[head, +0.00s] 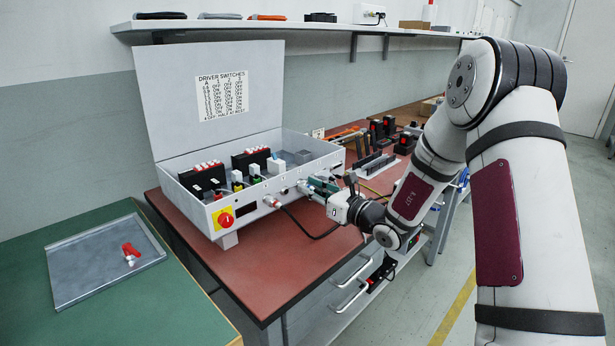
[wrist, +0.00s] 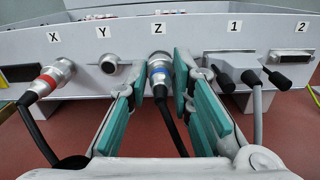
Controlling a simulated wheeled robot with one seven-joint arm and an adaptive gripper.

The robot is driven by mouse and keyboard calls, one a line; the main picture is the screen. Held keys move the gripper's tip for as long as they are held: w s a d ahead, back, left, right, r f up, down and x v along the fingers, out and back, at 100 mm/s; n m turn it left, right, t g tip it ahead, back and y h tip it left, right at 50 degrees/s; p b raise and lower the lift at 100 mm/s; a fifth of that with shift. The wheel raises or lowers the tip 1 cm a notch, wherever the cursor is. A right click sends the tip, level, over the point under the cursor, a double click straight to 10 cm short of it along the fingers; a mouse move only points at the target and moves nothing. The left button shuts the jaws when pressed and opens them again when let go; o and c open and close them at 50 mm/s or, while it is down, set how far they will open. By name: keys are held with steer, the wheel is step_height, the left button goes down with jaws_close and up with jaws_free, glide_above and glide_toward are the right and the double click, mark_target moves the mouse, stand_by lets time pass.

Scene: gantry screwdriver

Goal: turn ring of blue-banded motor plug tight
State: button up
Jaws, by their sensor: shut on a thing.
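The blue-banded motor plug (wrist: 158,75) sits at the socket labelled Z on the box's front face in the wrist view. Its silver ring shows between my fingers, and its black cable hangs down below. My gripper (wrist: 160,68) is shut on the plug's ring, with one green-padded finger on each side. In the head view my gripper (head: 310,186) is at the front of the control box (head: 258,212), and the plug is hidden there. How tight the ring sits cannot be told.
A red-banded plug (wrist: 50,78) is in socket X, left of my gripper. Socket Y (wrist: 115,64) is empty. Connectors 1 (wrist: 232,75) and 2 (wrist: 290,58) are close on the right, 1 with black screws and a cable. A grey tray (head: 75,288) lies on the green table.

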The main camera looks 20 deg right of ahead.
steer(key=shift+m, duration=0.4)
steer(key=shift+r+m+p, duration=0.2)
steer(key=shift+m+p, duration=0.7)
steer(key=shift+p, duration=0.3)
steer(key=m+p, duration=0.3)
steer(key=shift+d+m, duration=0.1)
steer(key=shift+m, duration=0.2)
steer(key=m+p, duration=0.1)
steer(key=m, duration=0.1)
steer(key=shift+f+m+p, duration=0.2)
steer(key=shift+m+p, duration=0.1)
steer(key=shift+p, duration=0.05)
steer(key=o, duration=0.8)
steer(key=shift+p+v, duration=1.3)
steer(key=shift+v, duration=1.7)
